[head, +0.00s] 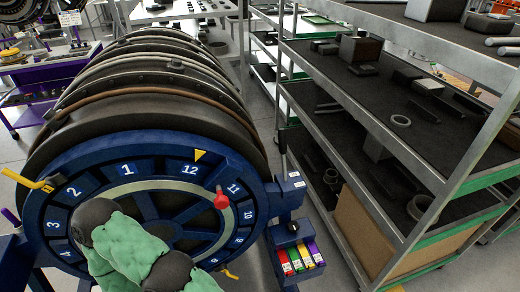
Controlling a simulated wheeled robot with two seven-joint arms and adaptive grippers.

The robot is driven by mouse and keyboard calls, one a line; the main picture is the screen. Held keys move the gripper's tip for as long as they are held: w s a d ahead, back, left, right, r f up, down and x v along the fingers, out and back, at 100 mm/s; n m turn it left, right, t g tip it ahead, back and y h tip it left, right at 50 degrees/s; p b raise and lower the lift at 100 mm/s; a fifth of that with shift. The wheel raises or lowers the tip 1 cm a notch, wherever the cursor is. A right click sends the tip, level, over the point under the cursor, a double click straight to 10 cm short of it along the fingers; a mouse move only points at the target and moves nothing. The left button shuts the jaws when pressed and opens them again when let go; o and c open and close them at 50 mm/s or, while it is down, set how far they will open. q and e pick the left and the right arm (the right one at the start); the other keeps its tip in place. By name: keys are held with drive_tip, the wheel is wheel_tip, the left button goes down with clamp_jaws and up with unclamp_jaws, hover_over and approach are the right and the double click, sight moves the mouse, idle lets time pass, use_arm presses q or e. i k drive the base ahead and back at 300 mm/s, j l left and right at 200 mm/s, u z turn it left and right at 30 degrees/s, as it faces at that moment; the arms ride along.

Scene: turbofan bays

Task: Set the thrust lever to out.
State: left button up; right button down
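A blue numbered ring (127,170) forms the front of a large dark ribbed engine casing (150,85). A red knob (221,201) sits on its pale inner band, near number 11. A blue bracket (283,203) at the ring's right side carries a black ball knob (292,227) and small white labels too small to read. I cannot tell for sure which control is the thrust lever; none is marked legibly. A green and black arm part, which looks like mine, covers the ring's lower middle. Neither gripper shows, and no contact with a control is visible.
Yellow handles stand at the ring's left (28,180) and lower right (228,272). Colored switches (300,257) sit below the black knob. A metal shelf rack (400,130) with parts fills the right. A purple cart (50,80) stands back left.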

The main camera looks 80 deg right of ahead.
sight(282, 134)
drive_tip(key=z, duration=3)
drive_tip(key=l+u, duration=0.1)
drive_tip(key=l, duration=0.15)
